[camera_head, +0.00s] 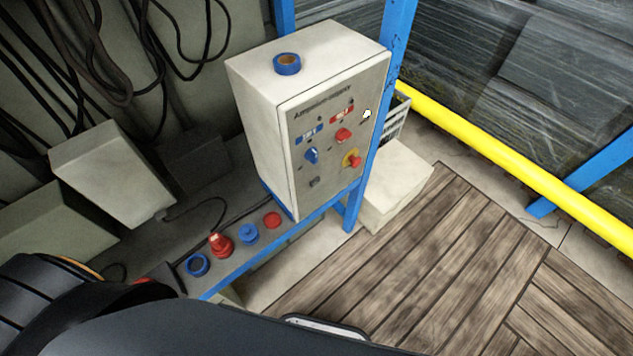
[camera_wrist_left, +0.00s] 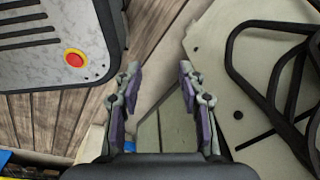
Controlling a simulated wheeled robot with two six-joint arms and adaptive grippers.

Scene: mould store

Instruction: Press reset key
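A pale grey control box (camera_head: 255,110) stands on a blue-edged ledge in the head view. Its front panel (camera_head: 330,180) carries a blue knob (camera_head: 312,156), a red button (camera_head: 343,134), a red button on yellow (camera_head: 353,161) and a small dark grey key (camera_head: 314,181) low down. The lettering is too small to read, so I cannot tell which is the reset key. My left gripper (camera_wrist_left: 161,95) is open and empty in the left wrist view, its two fingers well apart. It is not visible in the head view, and the panel is not in the wrist view. My right gripper is not in view.
A blue tape roll (camera_head: 287,64) lies on the box. On the ledge (camera_head: 268,250) are another blue ring (camera_head: 196,264), a red piece (camera_head: 221,245), a blue piece (camera_head: 248,234) and a red disc (camera_head: 272,220). A yellow rail (camera_head: 500,155) runs at right. Wooden floor (camera_head: 420,260) lies clear in front.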

